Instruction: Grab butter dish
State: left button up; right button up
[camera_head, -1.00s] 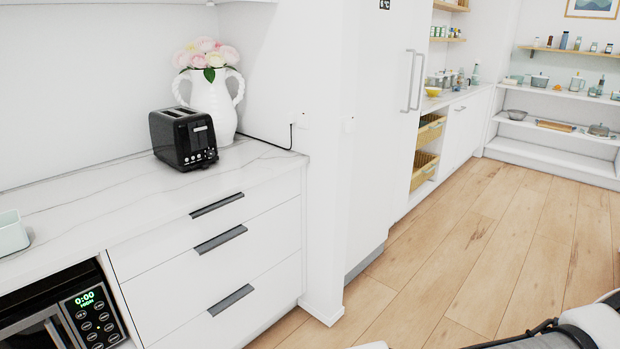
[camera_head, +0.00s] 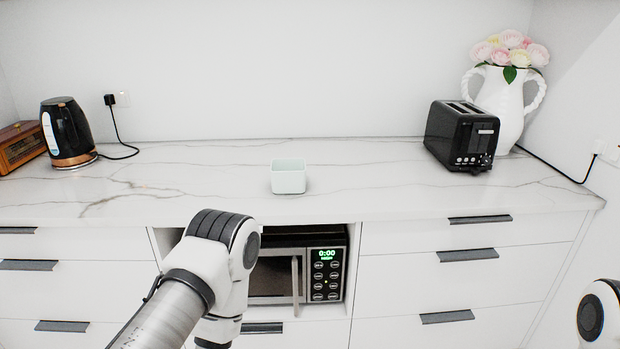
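A pale mint-green, open-topped, box-like dish (camera_head: 288,181) stands upright on the marble counter, near the middle of the head view. It looks like the butter dish, and no lid shows on it. My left arm reaches in from the bottom, in front of the counter and left of the dish, apart from it. Its gripper is not visible. A small part of my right arm shows at the lower right edge, and its gripper is out of view.
A black toaster (camera_head: 461,137) and a white flower vase (camera_head: 502,105) stand at the right of the counter (camera_head: 370,190). A black kettle (camera_head: 68,132) and a wooden box (camera_head: 20,147) are at the left. A microwave (camera_head: 325,275) sits below. Counter around the dish is clear.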

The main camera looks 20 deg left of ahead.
aim_at(288, 176)
jog(key=u, duration=0.7)
